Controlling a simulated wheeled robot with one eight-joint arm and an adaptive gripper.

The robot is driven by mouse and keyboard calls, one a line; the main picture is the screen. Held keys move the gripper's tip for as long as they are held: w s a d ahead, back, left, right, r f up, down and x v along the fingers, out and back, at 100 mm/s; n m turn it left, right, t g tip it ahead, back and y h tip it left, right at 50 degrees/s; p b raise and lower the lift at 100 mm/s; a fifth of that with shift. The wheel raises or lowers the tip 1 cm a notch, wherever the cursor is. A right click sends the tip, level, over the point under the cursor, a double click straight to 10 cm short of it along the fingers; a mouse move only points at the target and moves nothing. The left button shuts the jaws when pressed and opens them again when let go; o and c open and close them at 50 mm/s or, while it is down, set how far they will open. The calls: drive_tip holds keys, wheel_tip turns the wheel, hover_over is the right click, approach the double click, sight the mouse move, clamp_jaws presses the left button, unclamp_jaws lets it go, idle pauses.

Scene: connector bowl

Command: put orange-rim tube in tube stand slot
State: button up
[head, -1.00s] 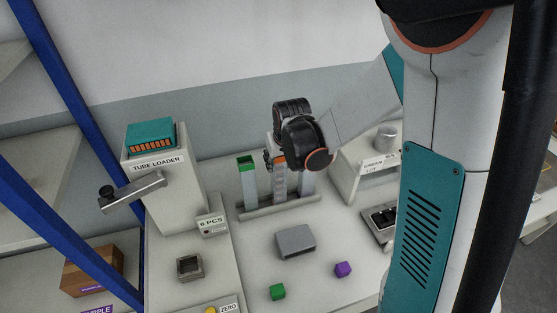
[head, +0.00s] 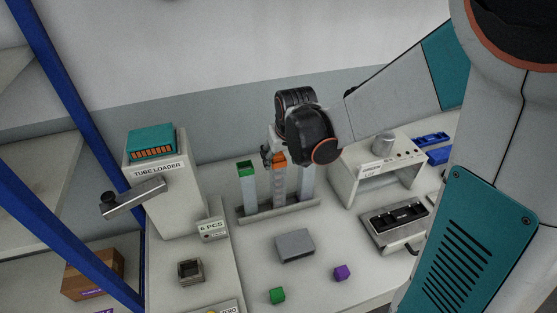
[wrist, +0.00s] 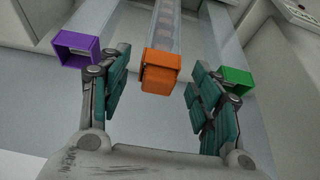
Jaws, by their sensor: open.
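The orange-rim tube (head: 279,184) stands upright in the middle of the tube stand (head: 277,214); its orange rim also shows in the wrist view (wrist: 161,72). A green-rim tube (head: 248,185) stands to its left in the head view, and another tube (head: 306,185) to its right has its top hidden by my gripper. The wrist view shows the purple rim (wrist: 77,49) at left and the green rim (wrist: 236,80) at right. My gripper (wrist: 160,64) is open, its fingers on either side of the orange rim with gaps showing. In the head view my gripper (head: 276,151) is at the tube's top.
The tube loader (head: 165,190) with its lever and an empty square socket (head: 190,270) stands at left. A grey bench device (head: 385,165) and black-slotted unit (head: 398,220) stand at right.

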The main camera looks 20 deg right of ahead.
drive_tip(key=s+r+t, duration=0.1)
drive_tip(key=s+r, duration=0.5)
drive_tip(key=s, duration=0.4)
drive_tip(key=s+r+t, duration=0.1)
drive_tip(key=s+r, duration=0.6)
drive_tip(key=s, duration=0.3)
drive_tip(key=shift+s+t+p, duration=0.3)
drive_tip(key=shift+p, duration=0.15)
